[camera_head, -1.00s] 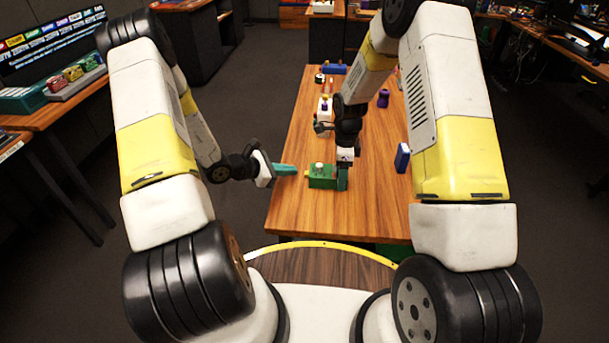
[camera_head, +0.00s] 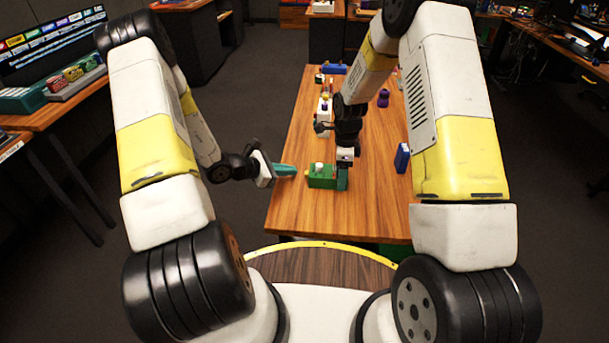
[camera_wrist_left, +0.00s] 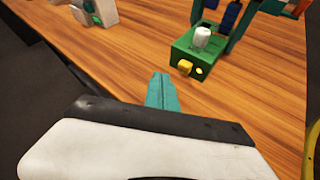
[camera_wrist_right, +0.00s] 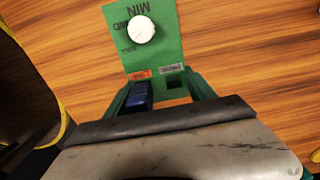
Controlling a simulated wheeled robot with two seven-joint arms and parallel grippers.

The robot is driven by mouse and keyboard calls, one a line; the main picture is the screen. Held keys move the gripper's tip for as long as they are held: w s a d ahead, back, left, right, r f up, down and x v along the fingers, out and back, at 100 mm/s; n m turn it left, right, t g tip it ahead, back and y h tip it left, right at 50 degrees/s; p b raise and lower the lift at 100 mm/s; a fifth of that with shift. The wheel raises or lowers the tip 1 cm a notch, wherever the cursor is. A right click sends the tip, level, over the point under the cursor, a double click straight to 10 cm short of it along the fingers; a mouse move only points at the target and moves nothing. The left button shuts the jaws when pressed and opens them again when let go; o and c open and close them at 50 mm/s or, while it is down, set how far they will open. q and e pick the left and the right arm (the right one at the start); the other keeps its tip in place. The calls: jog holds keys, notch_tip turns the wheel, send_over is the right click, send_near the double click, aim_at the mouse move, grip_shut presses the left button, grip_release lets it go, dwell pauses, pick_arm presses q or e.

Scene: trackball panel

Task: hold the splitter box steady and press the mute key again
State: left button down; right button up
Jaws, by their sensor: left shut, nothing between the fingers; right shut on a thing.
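The splitter box is a green block (camera_head: 320,181) with a white knob on top, standing on the wooden table. In the left wrist view the box (camera_wrist_left: 196,56) shows a yellow button (camera_wrist_left: 184,66) on the side facing my left gripper. I cannot read which control is the mute key. My right gripper (camera_head: 342,177) is shut on the box's far end; in the right wrist view its fingers flank a blue key (camera_wrist_right: 140,94) and a dark square recess (camera_wrist_right: 174,81). My left gripper (camera_head: 284,170) is shut and empty, its teal tips (camera_wrist_left: 161,92) a short gap from the button side.
A blue box (camera_head: 402,158) stands near the table's right edge. A purple item (camera_head: 383,98) and a white device (camera_head: 324,108) stand farther back. The front of the table (camera_head: 340,218) is clear. My left gripper is near the table's left edge.

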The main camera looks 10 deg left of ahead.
pick_arm(q)
jog(key=shift+d, duration=0.45)
jog(key=shift+d, duration=0.65)
dwell(1.0)
jog(key=shift+a, duration=0.15)
dwell(0.4)
jog(key=shift+a, duration=1)
jog(key=a, duration=0.5)
dwell(0.5)
